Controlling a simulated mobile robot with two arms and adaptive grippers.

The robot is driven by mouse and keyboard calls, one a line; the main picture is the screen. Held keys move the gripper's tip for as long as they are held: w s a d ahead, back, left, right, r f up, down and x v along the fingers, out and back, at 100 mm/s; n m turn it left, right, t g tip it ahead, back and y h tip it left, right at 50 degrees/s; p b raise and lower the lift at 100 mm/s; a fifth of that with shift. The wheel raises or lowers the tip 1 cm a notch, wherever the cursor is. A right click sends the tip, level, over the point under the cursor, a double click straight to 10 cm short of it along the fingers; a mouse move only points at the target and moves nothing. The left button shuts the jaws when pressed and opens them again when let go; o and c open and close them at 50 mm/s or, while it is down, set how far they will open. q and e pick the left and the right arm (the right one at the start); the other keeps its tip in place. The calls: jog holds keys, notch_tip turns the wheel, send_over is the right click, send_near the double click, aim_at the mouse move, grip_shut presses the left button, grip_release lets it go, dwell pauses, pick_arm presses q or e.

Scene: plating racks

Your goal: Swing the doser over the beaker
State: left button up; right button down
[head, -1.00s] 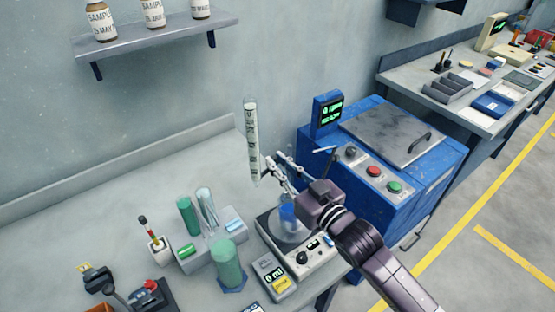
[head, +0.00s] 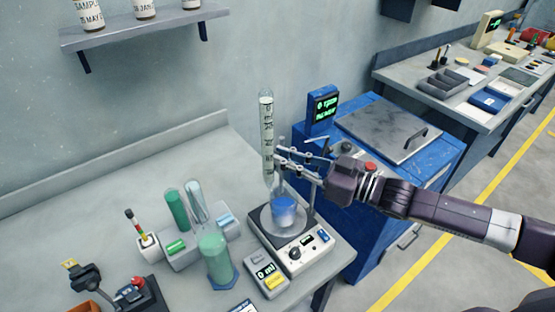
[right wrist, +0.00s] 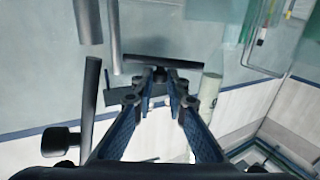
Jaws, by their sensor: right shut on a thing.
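The doser (head: 267,135) is a tall clear graduated tube, upright in a clamp on a thin stand. Its lower tip is above and slightly left of the beaker (head: 284,214) in the head view; I cannot tell whether it is exactly over the mouth. The beaker holds blue liquid and stands on the white stirrer plate (head: 294,255). My right gripper (head: 328,172) comes in from the right at clamp height and is shut on the doser's arm. In the right wrist view my fingers (right wrist: 160,98) close near a dark bar (right wrist: 160,62). My left gripper is out of view.
A small meter (head: 266,277) sits left of the stirrer. A rack (head: 200,243) with green and clear tubes and a green cylinder (head: 216,258) stand further left. A blue machine (head: 405,150) is behind my right arm. The bench's back left is clear.

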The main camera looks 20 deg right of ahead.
jog(key=shift+r, duration=0.15)
dwell(0.3)
jog(key=c, duration=1.9)
grip_release()
jog(key=v, duration=1.2)
jog(key=shift+w, duration=0.1)
jog(key=shift+c, duration=0.2)
